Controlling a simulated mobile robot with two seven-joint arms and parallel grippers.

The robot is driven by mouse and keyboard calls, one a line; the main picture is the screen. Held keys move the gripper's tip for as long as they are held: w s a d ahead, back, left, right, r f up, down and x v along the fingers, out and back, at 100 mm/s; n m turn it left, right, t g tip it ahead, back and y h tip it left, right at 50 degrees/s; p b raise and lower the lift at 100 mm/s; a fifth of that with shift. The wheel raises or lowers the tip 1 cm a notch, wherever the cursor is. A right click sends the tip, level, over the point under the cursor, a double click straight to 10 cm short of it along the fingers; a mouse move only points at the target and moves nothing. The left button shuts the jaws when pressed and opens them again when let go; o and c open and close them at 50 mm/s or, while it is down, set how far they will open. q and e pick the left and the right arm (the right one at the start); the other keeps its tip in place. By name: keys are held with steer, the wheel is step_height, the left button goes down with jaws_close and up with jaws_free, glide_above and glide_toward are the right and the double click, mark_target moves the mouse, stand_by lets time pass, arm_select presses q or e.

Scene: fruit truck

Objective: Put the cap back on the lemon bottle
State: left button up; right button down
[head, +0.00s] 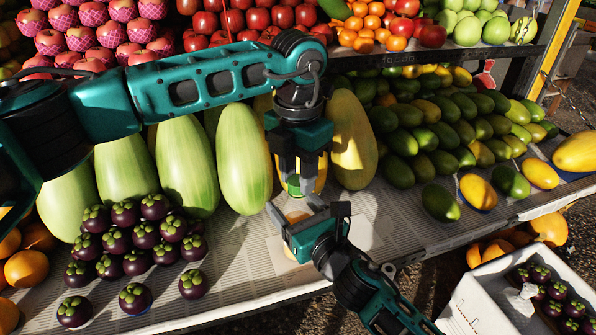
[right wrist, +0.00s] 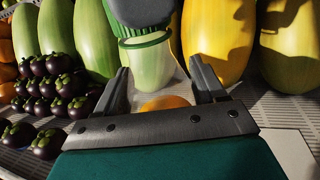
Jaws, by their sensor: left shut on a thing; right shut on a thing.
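My left gripper (head: 297,183) points down at mid-picture in the head view, shut on the green cap (head: 293,181). My right gripper (head: 296,212) comes from below, shut on the lemon bottle, mostly hidden by the jaws. An orange-yellow part of the bottle (right wrist: 165,102) shows between the right fingers (right wrist: 160,88) in the right wrist view. Above it, the green ridged cap band (right wrist: 145,40) sits over a pale see-through shape, under a dark grey rounded part. The cap is about above the bottle; I cannot tell whether they touch.
Large green and yellow melons (head: 185,165) stand close behind the grippers. Mangosteens (head: 135,235) are piled to the left, and mangoes (head: 440,200) lie to the right. A white box (head: 490,305) is at lower right. The tray around the bottle is fairly clear.

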arm_select(q)
steer(key=m, duration=1.4)
steer(key=shift+m, duration=0.4)
steer(key=o, duration=1.1)
steer(key=shift+c, duration=0.2)
step_height(320, 180, up, 12)
arm_select(e)
jaws_free()
